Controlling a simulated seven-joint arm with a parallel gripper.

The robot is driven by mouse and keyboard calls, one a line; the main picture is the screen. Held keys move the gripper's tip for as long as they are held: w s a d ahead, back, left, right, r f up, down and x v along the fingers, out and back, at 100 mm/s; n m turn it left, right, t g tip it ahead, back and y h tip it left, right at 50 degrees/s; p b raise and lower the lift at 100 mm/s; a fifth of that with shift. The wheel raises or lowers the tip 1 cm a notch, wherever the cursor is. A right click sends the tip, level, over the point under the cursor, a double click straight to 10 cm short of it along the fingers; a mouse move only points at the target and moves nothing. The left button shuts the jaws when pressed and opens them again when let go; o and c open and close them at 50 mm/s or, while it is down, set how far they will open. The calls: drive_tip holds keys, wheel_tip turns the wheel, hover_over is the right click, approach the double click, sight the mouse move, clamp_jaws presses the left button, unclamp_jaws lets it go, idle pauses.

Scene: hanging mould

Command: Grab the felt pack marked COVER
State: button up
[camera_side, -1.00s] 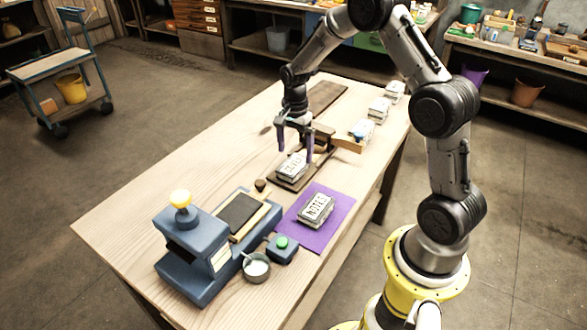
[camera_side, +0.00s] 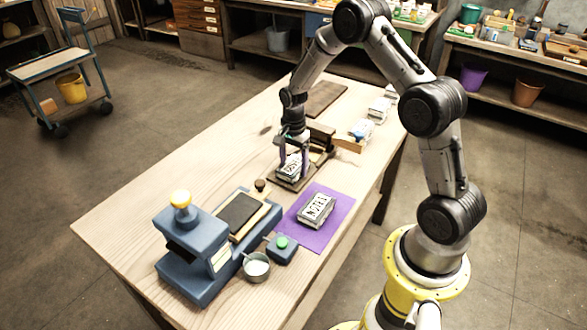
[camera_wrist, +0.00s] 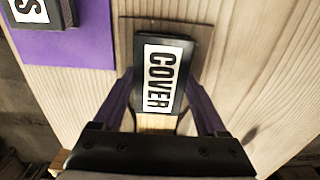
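The felt pack marked COVER (camera_wrist: 159,78) is a dark slab with a white label, lying flat on a brown board (camera_wrist: 165,27) in the wrist view. It also shows in the side view (camera_side: 288,171), partly hidden by my fingers. My gripper (camera_side: 291,163) is low over the board, pointing down, with its purple fingers on either side of the pack. In the wrist view my gripper (camera_wrist: 162,84) is open around the pack, one finger along each long side. Whether either finger touches it, I cannot tell.
Another labelled pack (camera_side: 316,209) lies on a purple mat (camera_side: 330,232), nearer the camera. A wooden clamp-like fixture (camera_side: 322,137) is close behind my gripper. The table's left side is clear.

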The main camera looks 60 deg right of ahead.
drive_tip(key=c, duration=0.8)
drive_tip(key=shift+o, duration=0.2)
drive_tip(key=shift+r, duration=0.15)
